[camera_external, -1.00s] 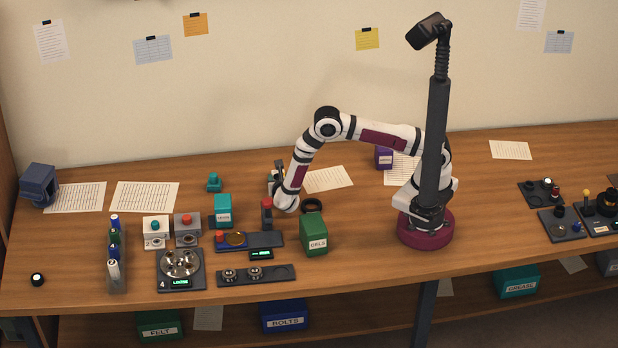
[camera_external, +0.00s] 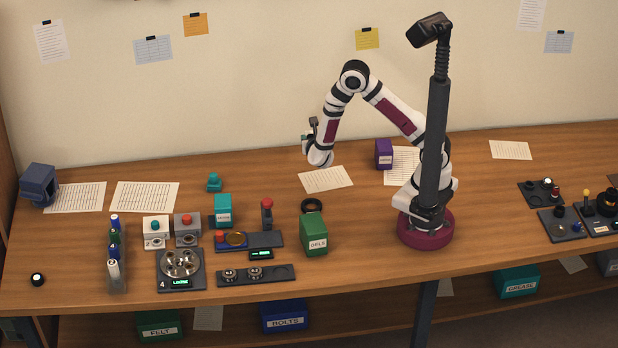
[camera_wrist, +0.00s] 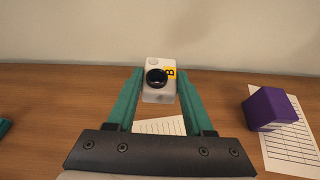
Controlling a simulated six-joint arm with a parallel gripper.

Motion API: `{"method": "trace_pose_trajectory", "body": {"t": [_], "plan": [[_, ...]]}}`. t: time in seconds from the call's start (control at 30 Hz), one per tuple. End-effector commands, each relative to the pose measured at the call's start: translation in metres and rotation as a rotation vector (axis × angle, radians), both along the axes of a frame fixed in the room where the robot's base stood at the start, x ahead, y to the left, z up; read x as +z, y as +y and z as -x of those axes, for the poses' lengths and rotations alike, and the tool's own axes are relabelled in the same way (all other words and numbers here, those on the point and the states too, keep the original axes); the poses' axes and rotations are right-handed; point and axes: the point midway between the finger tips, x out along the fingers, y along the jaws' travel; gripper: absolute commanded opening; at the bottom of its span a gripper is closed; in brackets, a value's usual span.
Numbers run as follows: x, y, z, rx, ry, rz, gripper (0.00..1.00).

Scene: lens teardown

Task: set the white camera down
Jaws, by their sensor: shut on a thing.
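The white camera (camera_wrist: 158,75) has a round black lens and a yellow label marked B. It sits between the two teal fingers of my gripper (camera_wrist: 158,88) in the wrist view, and the fingers are shut on it. In the external view my gripper (camera_external: 309,142) is raised well above the back part of the bench, and the camera is largely hidden there by the wrist. The camera is clear of the bench top (camera_external: 270,180).
A paper sheet (camera_external: 326,179) lies below my gripper. A purple box (camera_external: 384,153) stands to its right; it also shows in the wrist view (camera_wrist: 270,108). A black ring (camera_external: 312,205) and a green box (camera_external: 314,236) stand nearer the front. Bare wood lies left of the sheet.

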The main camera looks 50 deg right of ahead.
Motion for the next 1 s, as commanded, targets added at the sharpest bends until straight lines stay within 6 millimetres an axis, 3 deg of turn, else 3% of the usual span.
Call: {"method": "trace_pose_trajectory", "body": {"t": [0.2, 0.33, 0.63, 1.0], "plan": [[-0.018, -0.013, 0.054, -0.251, 0.001, -0.002, 0.0], [-0.041, -0.015, 0.074, -0.338, 0.006, 0.007, 0.0], [-0.1, -0.015, 0.075, -0.343, 0.002, 0.004, 0.0], [-0.106, -0.015, 0.074, -0.341, 0.001, 0.003, 0.0]]}}
